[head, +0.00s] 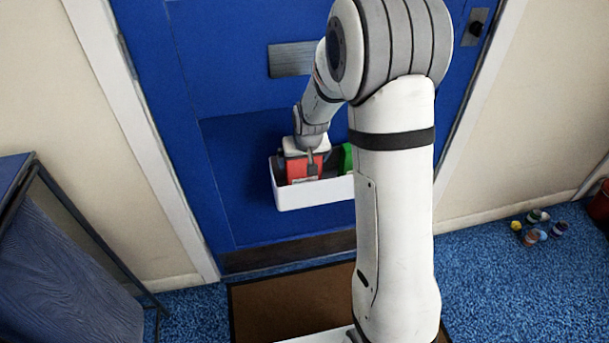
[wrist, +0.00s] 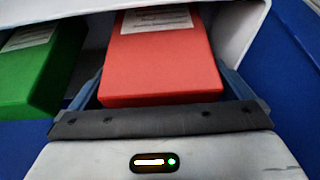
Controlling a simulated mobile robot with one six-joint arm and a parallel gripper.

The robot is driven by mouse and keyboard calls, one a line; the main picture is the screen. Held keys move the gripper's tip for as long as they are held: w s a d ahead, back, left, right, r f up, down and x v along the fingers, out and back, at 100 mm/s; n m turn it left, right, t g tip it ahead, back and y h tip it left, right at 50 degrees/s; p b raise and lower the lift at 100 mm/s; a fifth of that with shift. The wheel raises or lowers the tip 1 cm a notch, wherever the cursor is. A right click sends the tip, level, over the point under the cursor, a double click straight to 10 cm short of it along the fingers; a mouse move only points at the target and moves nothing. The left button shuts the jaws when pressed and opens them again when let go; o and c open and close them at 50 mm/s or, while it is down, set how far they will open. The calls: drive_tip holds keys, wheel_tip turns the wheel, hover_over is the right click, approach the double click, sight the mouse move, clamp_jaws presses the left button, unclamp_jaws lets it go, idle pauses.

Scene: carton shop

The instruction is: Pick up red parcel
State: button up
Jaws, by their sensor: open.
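The red parcel (head: 304,170) is in a white open box (head: 315,193) in front of the blue door. In the wrist view the red parcel (wrist: 165,60) has a pale label on its top part and lies between the two fingers of my gripper (wrist: 170,92). The fingers are open, one on each side of the parcel. I cannot tell whether either finger touches it. A green parcel (head: 346,158) is in the same box to the right; it shows at the left in the wrist view (wrist: 38,65).
The blue door (head: 240,130) with a metal plate (head: 292,59) is behind the box. A brown mat (head: 285,305) lies on the blue carpet. A dark-framed table (head: 60,250) stands at the left. Several small jars (head: 537,228) are on the floor at the right.

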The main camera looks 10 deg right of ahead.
drive_tip(key=shift+w+f, duration=0.2)
drive_tip(key=shift+f, duration=0.25)
drive_tip(key=c, duration=0.8)
drive_tip(key=shift+r, duration=0.1)
